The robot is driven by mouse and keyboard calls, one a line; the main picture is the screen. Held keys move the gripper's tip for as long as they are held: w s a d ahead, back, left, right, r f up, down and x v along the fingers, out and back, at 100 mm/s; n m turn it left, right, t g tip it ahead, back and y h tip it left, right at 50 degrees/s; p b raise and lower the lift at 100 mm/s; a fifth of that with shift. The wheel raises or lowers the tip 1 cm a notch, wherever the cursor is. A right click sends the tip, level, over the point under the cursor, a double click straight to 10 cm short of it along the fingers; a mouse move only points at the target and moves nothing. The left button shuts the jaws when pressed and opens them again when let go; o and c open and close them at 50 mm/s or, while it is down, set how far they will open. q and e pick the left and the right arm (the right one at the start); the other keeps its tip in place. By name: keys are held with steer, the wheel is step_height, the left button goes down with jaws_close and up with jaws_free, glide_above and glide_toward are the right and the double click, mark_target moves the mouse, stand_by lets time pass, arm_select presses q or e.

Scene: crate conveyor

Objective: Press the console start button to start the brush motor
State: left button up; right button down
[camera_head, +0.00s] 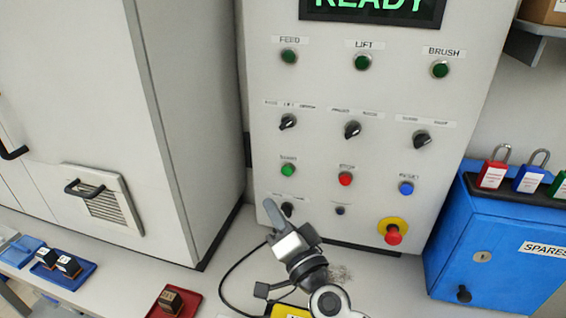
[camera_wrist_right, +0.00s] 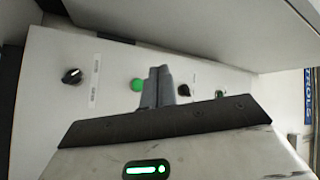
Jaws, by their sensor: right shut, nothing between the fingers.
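The console (camera_head: 310,105) stands in the middle of the head view. Its green start button (camera_head: 287,170) sits left of the red stop button (camera_head: 345,179), under a small label. My right gripper (camera_head: 269,212) is shut and empty, with its fingertips below and slightly left of the green button. In the wrist view the shut fingers (camera_wrist_right: 158,86) are right beside a green button (camera_wrist_right: 137,85), and I cannot tell the gap to the panel. My left gripper is not in view.
A READY display (camera_head: 370,8) tops the console. Dark green BRUSH (camera_head: 440,69), LIFT and FEED lamps sit above several black knobs. A blue reset button (camera_head: 406,188) and red emergency stop (camera_head: 393,235) lie right. A blue SPARES box (camera_head: 500,245) and grey cabinet (camera_head: 75,80) flank the console.

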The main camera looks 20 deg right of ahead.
mark_target(282, 169)
arm_select(q)
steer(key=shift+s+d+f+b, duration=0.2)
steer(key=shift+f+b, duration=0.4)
steer(key=shift+b, duration=0.6)
arm_select(e)
steer(key=w+d, duration=0.1)
steer(key=w, duration=0.1)
steer(key=w+d, duration=0.4)
steer(key=w, duration=0.1)
steer(key=shift+w, duration=0.1)
stand_by(1.2)
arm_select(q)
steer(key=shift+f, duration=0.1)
arm_select(e)
steer(key=shift+w+d, duration=0.2)
steer(key=shift+w, duration=0.05)
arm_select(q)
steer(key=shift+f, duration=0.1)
arm_select(e)
steer(key=shift+w+d, duration=0.3)
steer(key=shift+w, duration=0.1)
stand_by(0.8)
steer(key=shift+s+a, duration=0.1)
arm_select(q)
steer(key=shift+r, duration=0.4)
arm_select(e)
steer(key=shift+s+a, duration=0.4)
steer(key=shift+s, duration=0.25)
